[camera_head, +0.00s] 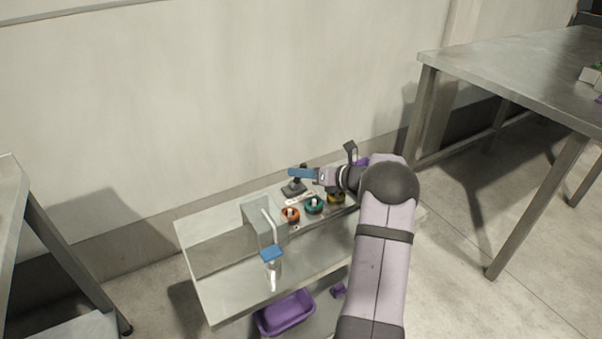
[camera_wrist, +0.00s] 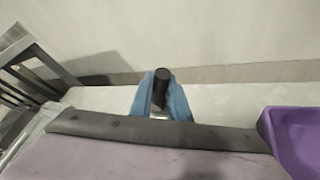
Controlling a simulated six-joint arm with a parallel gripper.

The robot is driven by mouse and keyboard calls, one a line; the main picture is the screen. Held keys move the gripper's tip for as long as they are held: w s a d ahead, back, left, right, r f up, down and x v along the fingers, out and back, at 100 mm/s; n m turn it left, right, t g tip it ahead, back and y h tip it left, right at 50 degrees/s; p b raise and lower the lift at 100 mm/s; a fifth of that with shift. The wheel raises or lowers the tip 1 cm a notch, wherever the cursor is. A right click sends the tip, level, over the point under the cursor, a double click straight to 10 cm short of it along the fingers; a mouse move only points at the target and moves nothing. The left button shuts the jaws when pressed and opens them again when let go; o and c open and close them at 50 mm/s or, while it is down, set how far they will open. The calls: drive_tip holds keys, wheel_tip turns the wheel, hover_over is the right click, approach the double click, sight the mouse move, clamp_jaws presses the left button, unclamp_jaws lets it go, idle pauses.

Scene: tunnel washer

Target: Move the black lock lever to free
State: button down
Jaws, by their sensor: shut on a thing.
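The black lock lever shows as a dark rounded knob (camera_wrist: 163,75) between the blue fingers of my gripper (camera_wrist: 160,95) in the wrist view. My gripper is shut on it. In the head view my gripper (camera_head: 302,174) reaches in from the right, its blue fingers above a dark base (camera_head: 293,189) on the bench. The fingers hide most of the lever there, and its exact position is hard to tell.
Orange (camera_head: 290,214), teal (camera_head: 314,205) and yellow (camera_head: 336,197) round knobs sit just in front of my gripper. A grey box (camera_head: 257,222) and a blue-topped clear container (camera_head: 271,254) stand to the left. A purple bin (camera_head: 286,312) is below. A steel table (camera_head: 520,75) stands at right.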

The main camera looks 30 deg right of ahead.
drive_tip(key=shift+a+r+n+g+h+b, duration=0.15)
drive_tip(key=shift+a+n+g+h+b, duration=0.15)
drive_tip(key=shift+a+n+h, duration=0.35)
drive_tip(key=shift+a+n+h+b, duration=0.4)
drive_tip(key=shift+n+h+b, duration=0.45)
drive_tip(key=shift+b, duration=0.4)
drive_tip(key=a+n+h+b, duration=0.1)
drive_tip(key=b, duration=0.2)
drive_tip(key=n+h+b, duration=0.1)
drive_tip(key=b, duration=0.2)
drive_tip(key=shift+a+f+n+b, duration=0.3)
drive_tip(key=shift+a+f, duration=0.05)
drive_tip(key=shift+a, duration=0.05)
drive_tip(key=h+b, duration=0.1)
drive_tip(key=n+b, duration=0.1)
drive_tip(key=b, duration=0.1)
drive_tip(key=shift+a+h, duration=0.3)
drive_tip(key=shift+h, duration=0.1)
drive_tip(key=shift+r, duration=0.1)
drive_tip(key=c, duration=1.7)
unclamp_jaws()
drive_tip(key=shift+o, duration=0.2)
